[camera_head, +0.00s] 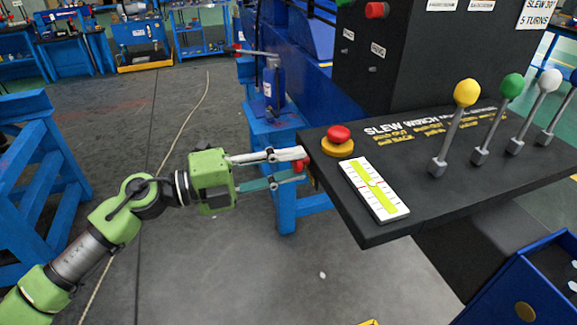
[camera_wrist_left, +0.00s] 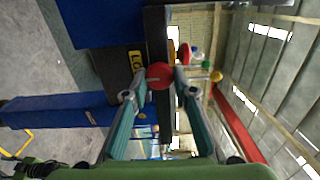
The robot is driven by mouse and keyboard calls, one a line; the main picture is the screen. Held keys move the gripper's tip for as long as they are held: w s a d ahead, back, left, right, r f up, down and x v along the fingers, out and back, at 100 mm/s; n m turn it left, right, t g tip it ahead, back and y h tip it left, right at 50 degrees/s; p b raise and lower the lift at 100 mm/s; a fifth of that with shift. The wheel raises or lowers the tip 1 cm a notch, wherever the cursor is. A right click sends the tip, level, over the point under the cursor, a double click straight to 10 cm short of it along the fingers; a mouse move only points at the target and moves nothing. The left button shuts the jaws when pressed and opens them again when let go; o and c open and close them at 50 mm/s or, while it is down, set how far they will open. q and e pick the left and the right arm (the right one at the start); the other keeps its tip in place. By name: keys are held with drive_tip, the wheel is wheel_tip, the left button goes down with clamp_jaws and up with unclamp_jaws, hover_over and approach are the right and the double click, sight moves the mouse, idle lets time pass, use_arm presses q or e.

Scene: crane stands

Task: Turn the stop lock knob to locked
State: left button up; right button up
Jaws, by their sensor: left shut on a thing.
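The stop lock knob is a small red knob on the left side of the black control console (camera_head: 450,190). It shows in the head view (camera_head: 299,166), partly hidden by the fingers, and as a round red knob in the left wrist view (camera_wrist_left: 159,75). My left gripper (camera_head: 300,165) is at the console's left edge, with one finger on each side of the knob, shut on it. My right gripper is in neither view.
A red mushroom button (camera_head: 339,134) on a yellow base and a white level gauge (camera_head: 374,190) sit on the console top near the gripper. Levers with yellow (camera_head: 467,92), green (camera_head: 512,86) and white knobs stand further right. A blue stand (camera_head: 272,125) is behind the gripper.

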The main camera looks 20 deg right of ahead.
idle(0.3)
use_arm(q)
drive_tip(key=o, duration=1.1)
drive_tip(key=shift+a, duration=0.1)
drive_tip(key=a, duration=1.2)
drive_tip(key=shift+s, duration=0.2)
drive_tip(key=shift+d, duration=0.1)
